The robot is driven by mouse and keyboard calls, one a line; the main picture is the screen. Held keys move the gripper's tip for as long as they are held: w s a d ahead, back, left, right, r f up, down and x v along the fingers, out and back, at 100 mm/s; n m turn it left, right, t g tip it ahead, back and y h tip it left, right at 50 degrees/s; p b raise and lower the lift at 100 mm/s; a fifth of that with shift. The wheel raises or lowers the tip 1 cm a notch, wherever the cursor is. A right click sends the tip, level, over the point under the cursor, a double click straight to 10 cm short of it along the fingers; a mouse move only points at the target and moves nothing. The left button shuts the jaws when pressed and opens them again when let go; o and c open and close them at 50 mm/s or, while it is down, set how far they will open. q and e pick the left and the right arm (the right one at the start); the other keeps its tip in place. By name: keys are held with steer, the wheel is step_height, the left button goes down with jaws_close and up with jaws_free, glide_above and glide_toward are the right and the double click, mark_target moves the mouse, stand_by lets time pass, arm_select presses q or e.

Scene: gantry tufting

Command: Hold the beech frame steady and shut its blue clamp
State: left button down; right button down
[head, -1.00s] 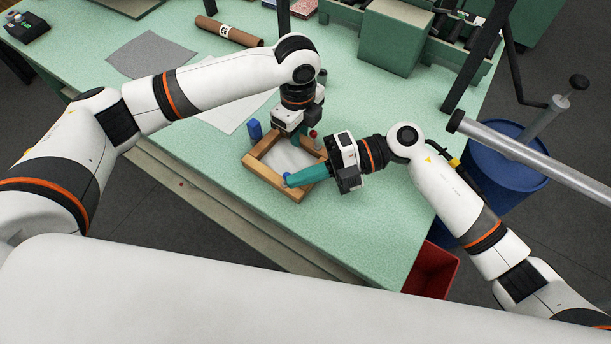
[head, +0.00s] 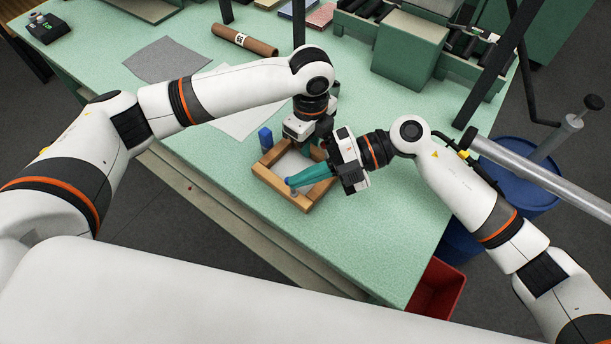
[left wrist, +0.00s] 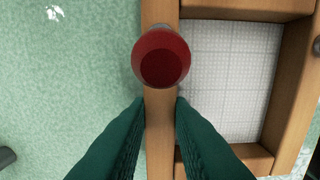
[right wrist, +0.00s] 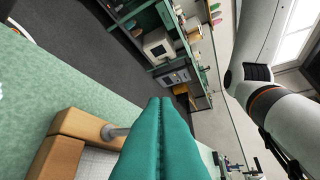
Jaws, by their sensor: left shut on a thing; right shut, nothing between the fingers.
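The beech frame (head: 278,189) lies on the green table with white mesh inside it. My left gripper (left wrist: 160,101) is shut on one rail of the frame, a finger on each side. A red knob (left wrist: 161,60) stands on that rail just beyond the fingertips. My right gripper (head: 289,182) is shut and empty, its teal fingers reaching over the frame to the blue clamp (head: 294,191) on the near rail. In the right wrist view a grey pin (right wrist: 114,132) runs from the frame to behind the fingers. The clamp's top is mostly hidden; I cannot tell whether they touch.
A blue upright object (head: 265,138) stands just beyond the frame's left corner. A brown roll (head: 244,40), a grey sheet (head: 166,58) and a white sheet (head: 235,120) lie farther back. A red bin (head: 438,291) and a blue drum (head: 515,175) stand off the table's right side.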

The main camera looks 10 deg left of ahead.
steer(key=shift+r, duration=0.35)
steer(key=shift+s+d, duration=0.1)
steer(key=shift+s+d+r, duration=0.15)
steer(key=shift+s+r, duration=0.05)
steer(key=shift+r, duration=0.05)
steer(key=w+d+r, duration=0.2)
steer(key=d+r, duration=0.4)
steer(key=d, duration=0.3)
steer(key=shift+w, duration=0.3)
steer(key=shift+f, duration=0.1)
arm_select(q)
steer(key=c, duration=1.2)
jaws_free()
